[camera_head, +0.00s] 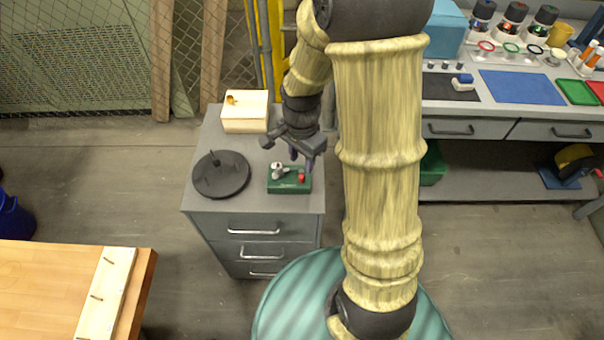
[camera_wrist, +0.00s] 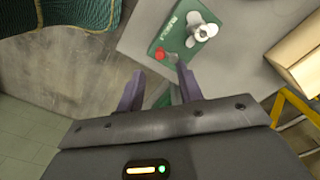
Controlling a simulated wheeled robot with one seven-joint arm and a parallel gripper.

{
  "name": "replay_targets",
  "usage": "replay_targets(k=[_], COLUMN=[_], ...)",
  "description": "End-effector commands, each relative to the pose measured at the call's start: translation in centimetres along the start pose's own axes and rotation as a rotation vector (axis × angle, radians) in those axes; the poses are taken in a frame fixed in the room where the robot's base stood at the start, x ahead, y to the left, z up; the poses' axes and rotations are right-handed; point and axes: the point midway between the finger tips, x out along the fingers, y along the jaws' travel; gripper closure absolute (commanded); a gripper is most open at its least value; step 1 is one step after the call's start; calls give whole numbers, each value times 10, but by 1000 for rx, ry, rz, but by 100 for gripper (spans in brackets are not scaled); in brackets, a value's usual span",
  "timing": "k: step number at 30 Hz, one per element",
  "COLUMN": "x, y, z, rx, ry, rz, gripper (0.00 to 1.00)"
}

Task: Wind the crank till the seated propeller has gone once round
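The green crank unit (camera_head: 289,186) sits on the grey cabinet top. A pale grey propeller (camera_wrist: 203,26) is seated on it; the propeller also shows in the head view (camera_head: 277,170). The crank's red knob (camera_wrist: 160,54) is at the unit's near corner in the wrist view and at its right in the head view (camera_head: 302,177). My gripper (camera_wrist: 160,70) is open, with two purple fingers spread and nothing between them. In the head view my gripper (camera_head: 302,159) hangs just behind the knob; whether it touches I cannot tell.
A black round disc (camera_head: 221,178) with a short upright post lies left of the unit. A pale wooden box (camera_head: 245,122) with a small orange item on top stands at the cabinet's back. A workbench (camera_head: 480,118) with parts and mats is at the right.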

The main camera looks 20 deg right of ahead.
Motion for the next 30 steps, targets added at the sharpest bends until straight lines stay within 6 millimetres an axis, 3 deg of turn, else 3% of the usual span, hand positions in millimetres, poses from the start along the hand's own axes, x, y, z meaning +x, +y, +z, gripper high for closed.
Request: replay_targets(k=[9,14,22,28,30], x=[55,66,67,66,66], y=[1,1,0,0,0], z=[0,0,0,0,0], rx=[1,1,1,1,1], ry=[-2,-1,0,0,0], rz=[4,2,0,0,0], gripper=[64,64,64,100,100])
